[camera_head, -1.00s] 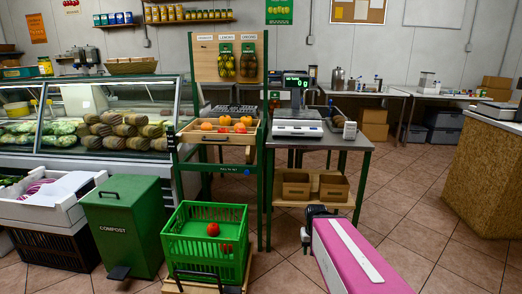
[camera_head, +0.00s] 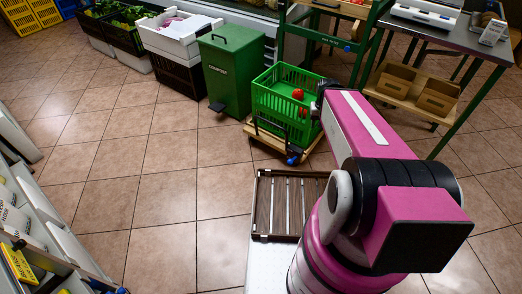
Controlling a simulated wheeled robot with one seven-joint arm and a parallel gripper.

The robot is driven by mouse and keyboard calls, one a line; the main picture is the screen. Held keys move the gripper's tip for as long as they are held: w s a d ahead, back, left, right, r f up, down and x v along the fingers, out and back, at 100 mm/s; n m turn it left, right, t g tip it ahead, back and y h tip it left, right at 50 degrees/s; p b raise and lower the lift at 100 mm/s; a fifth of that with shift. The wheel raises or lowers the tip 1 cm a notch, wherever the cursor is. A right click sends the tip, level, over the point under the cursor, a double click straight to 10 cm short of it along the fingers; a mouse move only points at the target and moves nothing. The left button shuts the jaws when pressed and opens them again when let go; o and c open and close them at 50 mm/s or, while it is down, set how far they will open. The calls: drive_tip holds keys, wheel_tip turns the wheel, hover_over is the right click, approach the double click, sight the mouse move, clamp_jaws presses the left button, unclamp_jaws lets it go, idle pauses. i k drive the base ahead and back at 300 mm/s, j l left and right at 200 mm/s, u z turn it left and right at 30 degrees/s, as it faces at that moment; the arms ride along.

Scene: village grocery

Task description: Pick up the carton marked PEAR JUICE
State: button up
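I cannot make out any carton marked PEAR JUICE in this view. A yellow box (camera_head: 18,264) with small print stands at the lower left edge, and I cannot read its print. My pink arm reaches from the lower right toward the green crate. Its far end is dark and lies beside the crate. I see no gripper fingers, so I cannot see whether anything is held.
A white shelf unit (camera_head: 38,222) runs along the left edge. A green crate (camera_head: 275,108) with red items stands on a wooden dolly, beside a green compost bin (camera_head: 230,75). A slatted tray (camera_head: 290,205) lies beside my arm. The tiled floor (camera_head: 165,150) at centre left is clear.

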sight(495, 28)
drive_tip(key=u, duration=0.35)
drive_tip(key=z, duration=1.7)
drive_tip(key=i+l, duration=0.1)
